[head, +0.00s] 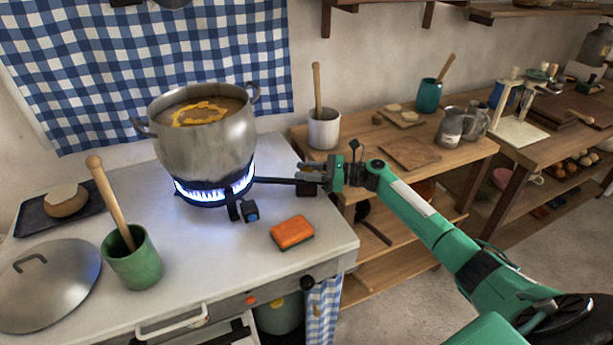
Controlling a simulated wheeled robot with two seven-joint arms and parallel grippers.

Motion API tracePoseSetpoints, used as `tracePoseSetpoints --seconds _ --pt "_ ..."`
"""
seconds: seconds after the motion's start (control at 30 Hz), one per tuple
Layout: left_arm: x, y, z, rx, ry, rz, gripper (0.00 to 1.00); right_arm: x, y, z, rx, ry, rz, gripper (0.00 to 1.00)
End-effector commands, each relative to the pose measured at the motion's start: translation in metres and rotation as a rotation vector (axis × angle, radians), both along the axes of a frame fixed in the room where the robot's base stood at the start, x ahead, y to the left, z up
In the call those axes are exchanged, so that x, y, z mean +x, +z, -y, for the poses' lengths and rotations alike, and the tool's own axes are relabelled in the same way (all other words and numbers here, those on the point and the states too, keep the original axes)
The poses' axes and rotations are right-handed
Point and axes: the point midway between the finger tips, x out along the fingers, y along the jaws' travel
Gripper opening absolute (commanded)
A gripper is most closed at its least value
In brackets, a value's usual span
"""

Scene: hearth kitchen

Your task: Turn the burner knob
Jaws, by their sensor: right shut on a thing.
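A big metal pot (205,140) of brown soup stands on a lit burner (215,196), with blue flames around its base. A black gas pipe (275,180) runs right from the burner to a dark block near the counter's back right edge. My right gripper (312,174) is at that end of the pipe, shut on what appears to be the burner knob, which the fingers mostly hide. A small black fitting with a blue face (251,211) sits at the burner's front. My left gripper is out of view.
An orange sponge (292,232) lies below my gripper. A green cup (132,257) with a wooden pestle and a metal lid (48,285) are at left. A white crock (324,129) stands behind my gripper. The counter's (215,255) front middle is clear.

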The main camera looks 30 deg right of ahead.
Motion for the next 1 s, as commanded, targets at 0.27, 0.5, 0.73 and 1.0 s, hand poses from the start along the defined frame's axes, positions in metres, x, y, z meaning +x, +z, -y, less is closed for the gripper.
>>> tracePoseSetpoints --seconds 0.27,0.5,0.73,1.0 --pt "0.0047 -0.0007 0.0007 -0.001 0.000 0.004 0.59 0.0004 0.0008 0.0000 0.002 0.021 0.001 0.09" --pt "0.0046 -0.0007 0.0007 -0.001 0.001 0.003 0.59 0.0003 0.0012 -0.0001 0.002 0.021 0.001 0.09" --pt "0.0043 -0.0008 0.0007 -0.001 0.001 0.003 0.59 0.0003 0.0009 -0.0002 0.002 0.020 0.001 0.53" --pt "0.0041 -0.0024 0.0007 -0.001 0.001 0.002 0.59 -0.0023 -0.0002 0.0042 0.000 0.019 0.001 0.53"
